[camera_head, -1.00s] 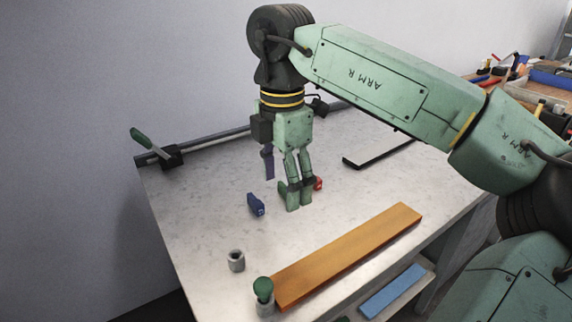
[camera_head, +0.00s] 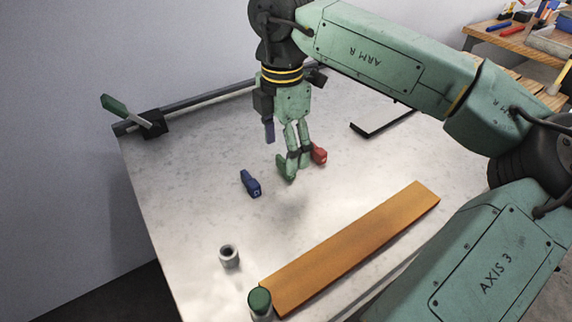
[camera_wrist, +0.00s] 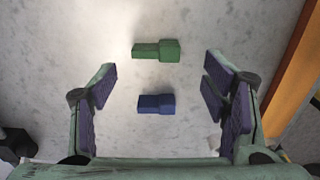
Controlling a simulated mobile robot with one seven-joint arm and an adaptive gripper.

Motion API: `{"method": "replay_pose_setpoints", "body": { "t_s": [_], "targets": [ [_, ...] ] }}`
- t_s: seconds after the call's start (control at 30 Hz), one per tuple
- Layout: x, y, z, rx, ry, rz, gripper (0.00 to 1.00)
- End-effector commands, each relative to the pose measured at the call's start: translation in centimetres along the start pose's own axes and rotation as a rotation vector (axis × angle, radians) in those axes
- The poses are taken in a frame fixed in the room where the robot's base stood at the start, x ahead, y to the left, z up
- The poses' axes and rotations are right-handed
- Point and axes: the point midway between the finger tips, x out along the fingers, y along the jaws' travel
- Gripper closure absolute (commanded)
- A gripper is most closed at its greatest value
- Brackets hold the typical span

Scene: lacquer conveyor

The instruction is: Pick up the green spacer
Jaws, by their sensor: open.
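The green spacer (camera_wrist: 156,50) lies flat on the pale table in the wrist view, a stepped block with its thicker end at right. It sits between the lines of my fingers, towards their tips. In the head view my gripper (camera_head: 297,150) points down over the table. There the green spacer cannot be told apart with certainty from the green fingers. A blue spacer (camera_wrist: 156,104) lies below the green one in the wrist view; it also shows in the head view (camera_head: 250,183).
A red spacer (camera_head: 319,154) lies just right of my fingers. A grey hollow cylinder (camera_head: 229,257) and a green-topped cylinder (camera_head: 260,301) stand at the front, by an orange-brown plank (camera_head: 355,245). A green-handled clamp (camera_head: 150,125) is at back left. The table's left middle is clear.

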Motion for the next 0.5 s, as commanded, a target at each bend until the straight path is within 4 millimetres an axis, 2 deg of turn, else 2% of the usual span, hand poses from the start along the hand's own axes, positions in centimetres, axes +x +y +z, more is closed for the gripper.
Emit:
{"method": "replay_pose_setpoints", "body": {
  "t_s": [0.3,0.5],
  "targets": [
    [4.1,0.4,0.6,0.0,0.002,-0.001,0.32],
    [4.5,0.4,0.6,0.0,0.0,0.0,0.32]
  ]
}}
